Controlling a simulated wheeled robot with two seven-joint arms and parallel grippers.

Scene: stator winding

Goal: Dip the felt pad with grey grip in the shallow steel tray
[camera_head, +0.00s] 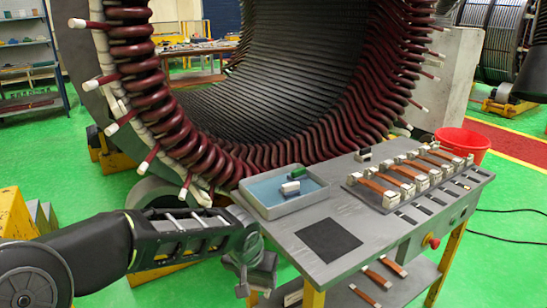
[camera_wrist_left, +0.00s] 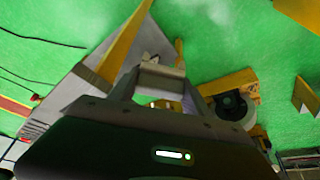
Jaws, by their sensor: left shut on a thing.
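My right gripper is not in view.
A dark square mat (camera_head: 329,240) lies on the table (camera_head: 375,225). A rack with copper-coloured strips (camera_head: 395,180) fills its right part. A small dark block (camera_head: 363,155) is at the back edge. The stator (camera_head: 290,80) stands behind; a red bucket (camera_head: 462,144) stands behind right.

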